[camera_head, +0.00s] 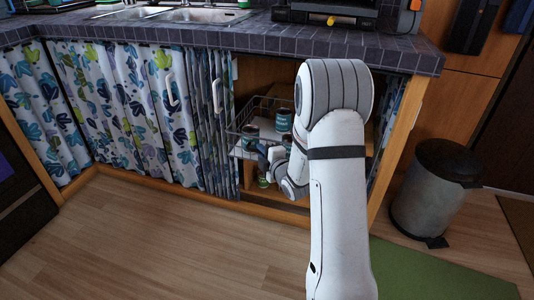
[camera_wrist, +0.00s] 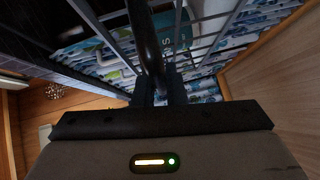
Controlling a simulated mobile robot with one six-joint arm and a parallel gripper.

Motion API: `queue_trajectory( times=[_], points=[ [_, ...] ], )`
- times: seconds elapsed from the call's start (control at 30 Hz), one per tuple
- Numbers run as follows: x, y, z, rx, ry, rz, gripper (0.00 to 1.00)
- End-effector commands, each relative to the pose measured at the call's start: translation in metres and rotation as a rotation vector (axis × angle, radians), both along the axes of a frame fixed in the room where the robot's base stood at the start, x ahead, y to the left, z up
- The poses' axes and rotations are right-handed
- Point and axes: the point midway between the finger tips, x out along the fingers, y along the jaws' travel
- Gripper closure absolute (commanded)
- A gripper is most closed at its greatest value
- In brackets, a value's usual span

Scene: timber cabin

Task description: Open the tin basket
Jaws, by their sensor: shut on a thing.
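The tin basket (camera_head: 262,104) is a wire basket in the open lower cabinet under the counter. Its front appears to stand at or slightly out of the opening. Blue-green tins (camera_head: 250,136) stand inside it. My gripper (camera_head: 267,156) is at the front of the basket, partly hidden by my own arm. In the wrist view my gripper (camera_wrist: 160,92) is shut on a dark bar (camera_wrist: 143,35) at the basket front, which I take for its handle. The basket's wires (camera_wrist: 205,45) and a pale tin surface show behind the bar. My arm hides the basket's right side.
Leaf-patterned curtains (camera_head: 120,110) cover the cabinet to the left, with a pale handle (camera_head: 217,96) near the opening. The cabinet's wooden right post (camera_head: 400,140) stands near my arm. A grey bin (camera_head: 433,190) and green mat (camera_head: 430,272) lie right. Wooden floor (camera_head: 150,245) is clear.

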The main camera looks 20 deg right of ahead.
Motion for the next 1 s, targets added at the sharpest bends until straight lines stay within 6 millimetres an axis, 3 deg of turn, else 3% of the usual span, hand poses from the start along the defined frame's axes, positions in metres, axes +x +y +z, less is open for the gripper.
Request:
queue_trajectory(
  times=[0.6,0.63,0.73,1.0],
  points=[
    [-0.0056,0.0066,0.0072,-0.002,-0.017,-0.002,1.00],
    [-0.0056,0.0065,0.0072,-0.002,-0.017,-0.002,0.88],
    [-0.0056,0.0063,0.0065,-0.002,-0.015,-0.002,0.80],
    [-0.0066,0.0053,0.0032,-0.001,-0.008,-0.004,0.80]
  ],
)
